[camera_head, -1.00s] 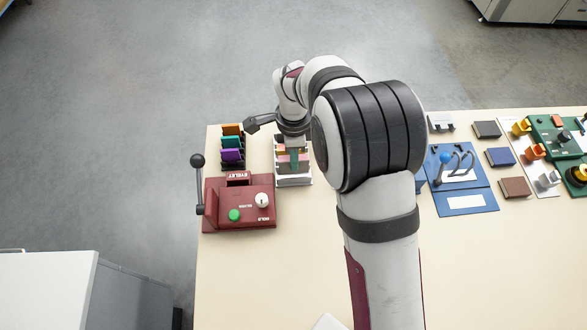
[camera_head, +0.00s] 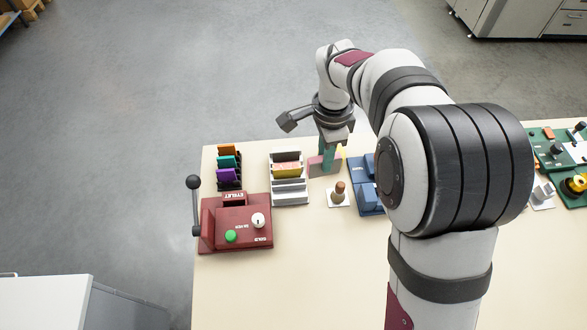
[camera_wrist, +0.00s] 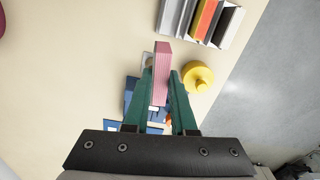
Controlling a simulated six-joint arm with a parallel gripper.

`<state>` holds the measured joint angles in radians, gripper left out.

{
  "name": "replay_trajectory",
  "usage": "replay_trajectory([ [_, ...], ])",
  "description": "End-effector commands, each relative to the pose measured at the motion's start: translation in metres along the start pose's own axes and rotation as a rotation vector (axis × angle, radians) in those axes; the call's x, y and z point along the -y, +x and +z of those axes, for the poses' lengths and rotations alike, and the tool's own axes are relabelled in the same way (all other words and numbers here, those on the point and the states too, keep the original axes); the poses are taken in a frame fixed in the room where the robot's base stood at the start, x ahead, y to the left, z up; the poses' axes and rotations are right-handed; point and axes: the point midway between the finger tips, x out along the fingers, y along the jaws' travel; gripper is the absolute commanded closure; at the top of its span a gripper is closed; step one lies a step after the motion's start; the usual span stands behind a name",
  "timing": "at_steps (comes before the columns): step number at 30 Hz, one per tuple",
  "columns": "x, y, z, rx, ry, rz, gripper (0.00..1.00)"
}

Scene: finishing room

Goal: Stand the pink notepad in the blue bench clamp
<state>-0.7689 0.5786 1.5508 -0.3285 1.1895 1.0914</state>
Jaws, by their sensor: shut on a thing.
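My gripper (camera_head: 327,160) is shut on the pink notepad (camera_head: 316,166) and holds it over the back part of the table. In the wrist view the pink notepad (camera_wrist: 161,75) stands out between the two green fingers (camera_wrist: 161,88), its narrow edge towards the camera. A blue fixture with raised blocks, seemingly the blue bench clamp (camera_head: 362,196), is just right of my gripper in the head view, partly hidden by my arm. Blue parts (camera_wrist: 134,104) also show beside and below the fingers in the wrist view. The notepad appears apart from the fixture.
A white-and-grey rack (camera_head: 290,194) with pads stands left of the notepad. Beyond it are a dark rack of coloured pads (camera_head: 229,175) and a red eyelet machine (camera_head: 236,225) with a lever. A wooden-handled stamp (camera_head: 339,193) stands near. A round yellow object (camera_wrist: 198,77) is close to the fingers.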

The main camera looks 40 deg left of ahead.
Motion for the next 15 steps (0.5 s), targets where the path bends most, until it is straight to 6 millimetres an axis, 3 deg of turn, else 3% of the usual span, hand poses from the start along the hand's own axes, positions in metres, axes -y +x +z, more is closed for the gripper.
replay_trajectory([
  [3, -0.024, -0.028, -0.053, -0.003, -0.09, -0.003, 1.0],
  [6, -0.052, -0.049, -0.093, -0.002, -0.183, -0.001, 1.0],
  [9, -0.078, -0.067, -0.123, -0.003, -0.265, 0.0, 1.0],
  [15, -0.124, -0.092, -0.161, -0.001, -0.386, 0.002, 1.0],
])
